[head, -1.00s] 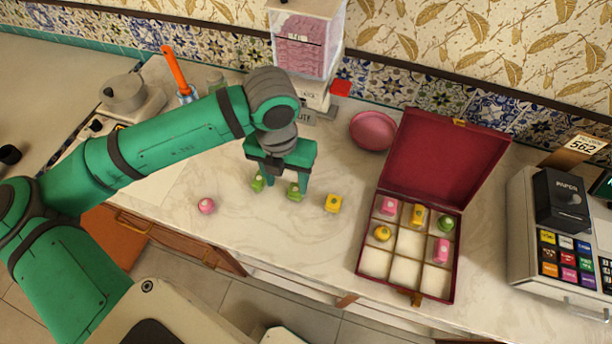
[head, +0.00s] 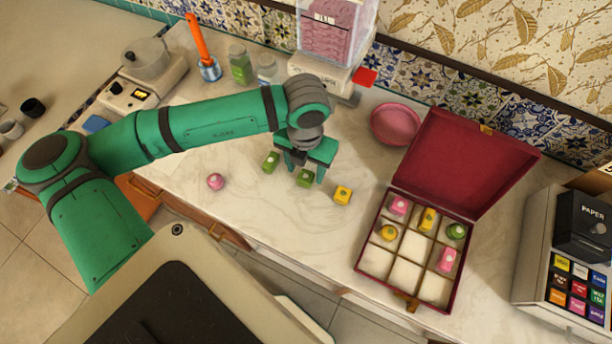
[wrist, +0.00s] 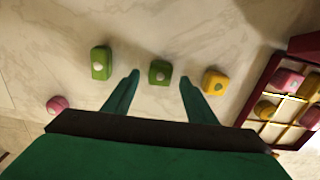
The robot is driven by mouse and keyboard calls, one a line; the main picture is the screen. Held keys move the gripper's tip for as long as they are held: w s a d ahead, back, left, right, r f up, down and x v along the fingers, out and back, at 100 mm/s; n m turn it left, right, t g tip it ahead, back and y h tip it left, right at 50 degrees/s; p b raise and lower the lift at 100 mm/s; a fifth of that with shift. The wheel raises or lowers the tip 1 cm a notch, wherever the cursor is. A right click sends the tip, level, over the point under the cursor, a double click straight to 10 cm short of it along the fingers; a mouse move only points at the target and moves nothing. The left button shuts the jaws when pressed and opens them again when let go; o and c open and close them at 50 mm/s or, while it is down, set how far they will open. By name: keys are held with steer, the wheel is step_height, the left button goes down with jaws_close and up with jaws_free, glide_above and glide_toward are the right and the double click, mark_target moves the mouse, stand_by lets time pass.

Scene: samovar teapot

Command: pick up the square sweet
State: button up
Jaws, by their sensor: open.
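A green square sweet (head: 304,178) with a pale top mark lies on the marble counter. It also shows in the wrist view (wrist: 160,72), centred between the fingertips. My gripper (head: 305,172) is open and empty, its fingers pointing down on either side of this sweet; in the wrist view (wrist: 159,79) they do not touch it. I cannot tell how high the tips are. A longer green sweet (head: 270,162) lies to the left, outside the fingers. A yellow squarish sweet (head: 342,195) lies to the right, also outside. A round pink sweet (head: 215,181) lies farther left.
An open red box (head: 455,165) with compartments holds several sweets; some compartments are empty. A pink dish (head: 395,124) stands behind it. A dispenser (head: 335,45) and jars stand at the back. The counter in front of the sweets is clear.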

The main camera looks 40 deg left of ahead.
mark_target(306, 176)
steer(key=shift+f, duration=1.5)
steer(key=c, duration=1.1)
steer(key=shift+c, duration=0.2)
